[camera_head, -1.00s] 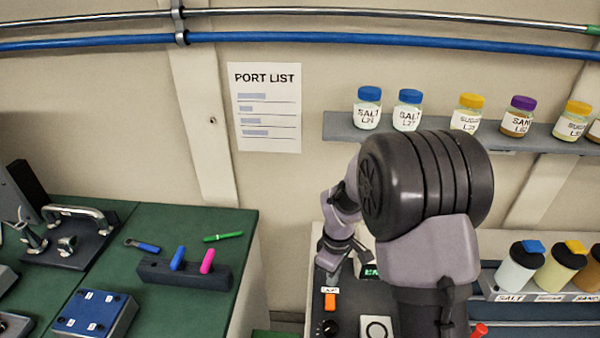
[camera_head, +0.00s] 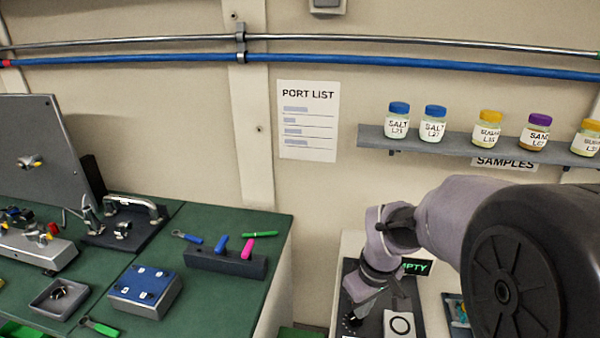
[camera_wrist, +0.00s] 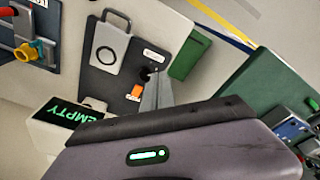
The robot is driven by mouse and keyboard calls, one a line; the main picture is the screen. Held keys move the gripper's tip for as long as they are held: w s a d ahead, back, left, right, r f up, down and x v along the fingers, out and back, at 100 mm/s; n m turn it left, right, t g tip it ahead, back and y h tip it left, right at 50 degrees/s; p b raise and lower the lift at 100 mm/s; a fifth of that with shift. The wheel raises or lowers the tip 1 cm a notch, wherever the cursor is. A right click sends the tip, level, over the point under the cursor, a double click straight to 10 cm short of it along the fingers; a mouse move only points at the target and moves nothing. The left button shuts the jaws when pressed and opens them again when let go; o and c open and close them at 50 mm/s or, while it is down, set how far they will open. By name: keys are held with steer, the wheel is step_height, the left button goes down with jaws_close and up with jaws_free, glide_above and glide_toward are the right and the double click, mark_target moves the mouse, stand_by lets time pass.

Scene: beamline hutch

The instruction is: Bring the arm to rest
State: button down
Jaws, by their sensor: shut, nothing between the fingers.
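My arm reaches in from the right of the head view, with a large dark joint close to the camera. My gripper (camera_head: 358,312) points down and hangs over a dark control panel (camera_head: 407,300) on a pale bench. In the wrist view the gripper fingers (camera_wrist: 157,88) are together with nothing between them. They overlap the panel near an orange switch (camera_wrist: 135,92); I cannot tell whether they touch it. A display reading "EMPTY" (camera_wrist: 78,118) lies beside the panel in the wrist view and is partly hidden by my arm in the head view.
A green workbench (camera_head: 222,310) at left carries a blue-topped box (camera_head: 145,290), a dark holder with blue and pink pieces (camera_head: 225,262) and metal fixtures. A shelf (camera_head: 450,145) of labelled jars is on the wall. A gap separates the benches.

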steer(key=s+a+r+m+t+b, duration=0.1)
steer(key=s+r+m+t+b, duration=0.1)
steer(key=s+m, duration=0.3)
steer(key=s+a+r+m+t+y+b, duration=0.1)
steer(key=s+r+m+b, duration=0.3)
steer(key=s, duration=1)
steer(key=shift+s+a+r+m+t+y, duration=0.2)
steer(key=shift+a+r+m+t+y, duration=0.15)
steer(key=shift+a+m+t, duration=0.25)
